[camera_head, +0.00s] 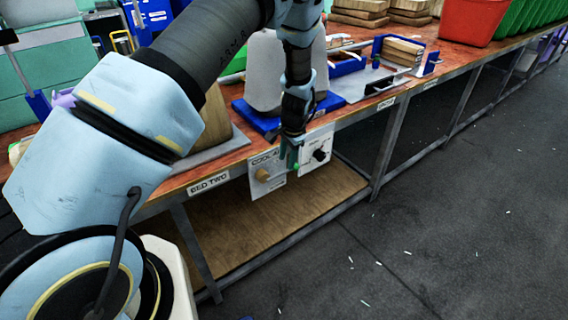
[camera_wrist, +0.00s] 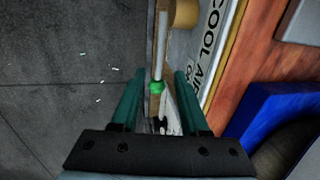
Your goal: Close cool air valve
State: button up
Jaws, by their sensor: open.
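The cool air panel (camera_head: 277,184) is a white plate with "COOL A..." lettering, hung on the front edge of the bench. A tan round knob (camera_head: 262,175) sticks out of it; in the wrist view the knob (camera_wrist: 184,12) is at the top, beyond the fingertips. My gripper (camera_head: 291,158) points down at the panel's right side. In the wrist view its two teal fingers (camera_wrist: 158,76) are apart, with a green piece (camera_wrist: 157,87) and a pale rod (camera_wrist: 160,45) showing between or beyond them. Contact cannot be told.
A second white panel (camera_head: 309,144) with a black knob (camera_head: 319,155) hangs just right of the gripper. The bench's "BED TWO" label (camera_head: 208,183) is to the left. Above are a blue tray (camera_head: 262,121) and grey press body.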

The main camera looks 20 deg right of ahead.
aim_at(285, 171)
jog(key=shift+w+f+p, duration=0.2)
jog(key=shift+f+p, duration=0.05)
jog(key=shift+f, duration=0.85)
jog(key=shift+w+f+p, duration=0.15)
jog(key=shift+f+p, duration=0.05)
jog(key=shift+f, duration=0.9)
grip_shut()
